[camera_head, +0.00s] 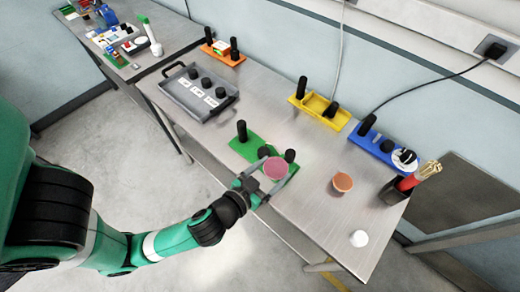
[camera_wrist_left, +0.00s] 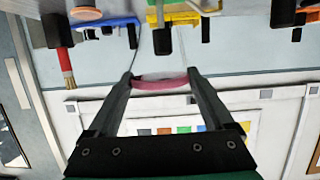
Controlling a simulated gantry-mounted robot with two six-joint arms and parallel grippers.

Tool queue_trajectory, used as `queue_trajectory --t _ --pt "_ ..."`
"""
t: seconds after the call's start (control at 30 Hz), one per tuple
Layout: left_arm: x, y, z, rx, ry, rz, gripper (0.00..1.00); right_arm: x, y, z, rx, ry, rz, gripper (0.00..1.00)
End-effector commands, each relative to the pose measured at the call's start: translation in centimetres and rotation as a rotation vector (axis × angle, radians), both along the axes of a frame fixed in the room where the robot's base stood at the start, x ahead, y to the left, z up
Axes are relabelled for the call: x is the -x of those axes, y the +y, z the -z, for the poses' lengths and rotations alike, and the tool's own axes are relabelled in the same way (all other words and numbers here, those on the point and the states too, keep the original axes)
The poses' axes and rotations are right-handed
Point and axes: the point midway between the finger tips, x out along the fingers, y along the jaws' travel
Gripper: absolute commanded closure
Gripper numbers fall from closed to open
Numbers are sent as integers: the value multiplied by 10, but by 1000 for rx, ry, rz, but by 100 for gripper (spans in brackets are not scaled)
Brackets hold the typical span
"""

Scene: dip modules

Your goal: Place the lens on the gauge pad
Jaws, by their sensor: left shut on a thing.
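The lens (camera_head: 275,168) is a pink disc with a pale rim. My left gripper (camera_head: 274,175) is shut on it and holds it by opposite edges, over the green module at the table's front edge. In the left wrist view, the lens (camera_wrist_left: 160,83) is seen nearly edge-on between the fingertips (camera_wrist_left: 160,76). A round copper-orange piece (camera_head: 342,182) stands on the table to the right, apart from the lens. It may be the gauge pad, but I cannot tell for sure. My right gripper is in no view.
The green module (camera_head: 240,149) has black knobs. A yellow tray (camera_head: 316,107) and a blue module (camera_head: 368,141) stand along the back. Bare table surrounds the copper-orange piece.

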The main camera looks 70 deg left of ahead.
Motion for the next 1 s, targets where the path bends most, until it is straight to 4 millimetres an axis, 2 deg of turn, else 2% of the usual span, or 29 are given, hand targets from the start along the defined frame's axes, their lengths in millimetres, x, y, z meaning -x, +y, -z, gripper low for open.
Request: queue_trajectory --t 0.17,0.3,0.43,0.67,0.83,1.0 --pt "-1 3 6 1 0 0 67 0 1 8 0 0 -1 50" --pt "-3 24 22 3 -6 -8 67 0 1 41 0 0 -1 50" --pt "-8 49 30 1 -6 -8 67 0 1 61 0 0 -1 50" --pt "-15 90 43 1 0 -8 67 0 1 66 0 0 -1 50" --pt "-19 114 76 1 2 -3 67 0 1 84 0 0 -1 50" --pt "-22 128 91 -1 0 0 67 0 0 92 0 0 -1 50"
